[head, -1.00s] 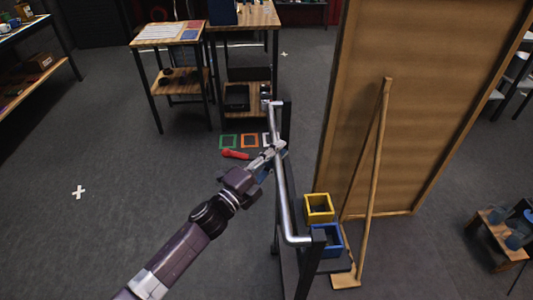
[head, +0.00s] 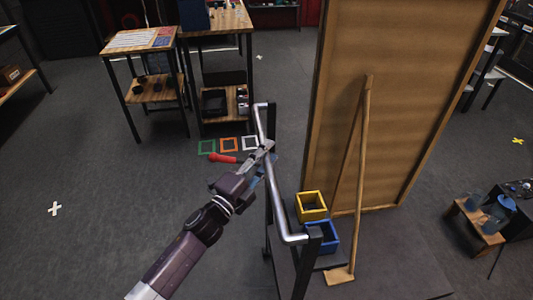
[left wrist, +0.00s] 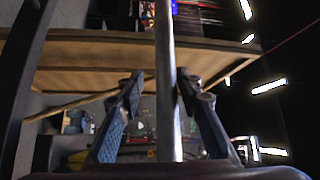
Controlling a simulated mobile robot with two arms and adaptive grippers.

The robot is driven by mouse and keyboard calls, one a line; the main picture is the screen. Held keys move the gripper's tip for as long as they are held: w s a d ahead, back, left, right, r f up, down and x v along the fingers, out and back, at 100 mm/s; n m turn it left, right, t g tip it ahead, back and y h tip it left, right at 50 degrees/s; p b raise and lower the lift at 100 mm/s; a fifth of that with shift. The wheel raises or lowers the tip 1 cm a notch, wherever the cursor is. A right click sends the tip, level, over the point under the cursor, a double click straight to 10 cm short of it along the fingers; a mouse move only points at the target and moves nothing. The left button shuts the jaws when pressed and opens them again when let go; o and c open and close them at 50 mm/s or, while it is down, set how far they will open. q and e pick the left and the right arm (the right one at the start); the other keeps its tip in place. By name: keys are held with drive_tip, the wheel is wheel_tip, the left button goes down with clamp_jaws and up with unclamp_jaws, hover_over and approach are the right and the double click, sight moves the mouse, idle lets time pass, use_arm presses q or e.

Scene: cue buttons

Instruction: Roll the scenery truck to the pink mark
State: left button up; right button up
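The scenery truck is a dark flat platform (head: 395,262) with a tall brown wooden panel (head: 405,100) standing on it and a wooden brace behind the panel. A bent silver handle bar (head: 273,195) rises at its left end. My left gripper (head: 266,150) is at this bar. No pink mark shows in these views. My right gripper is out of view.
A yellow bin (head: 312,206) and a blue bin (head: 321,238) sit by the handle. A white cross (head: 55,209) and a yellow cross (head: 518,141) mark the floor. Tables (head: 140,42) stand at the back. A low wooden stand (head: 474,222) is at right.

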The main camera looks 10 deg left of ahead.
use_arm(q)
drive_tip(key=shift+r, duration=0.2)
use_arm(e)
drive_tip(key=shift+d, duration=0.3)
use_arm(q)
drive_tip(key=v, duration=1.2)
drive_tip(key=shift+f, duration=0.15)
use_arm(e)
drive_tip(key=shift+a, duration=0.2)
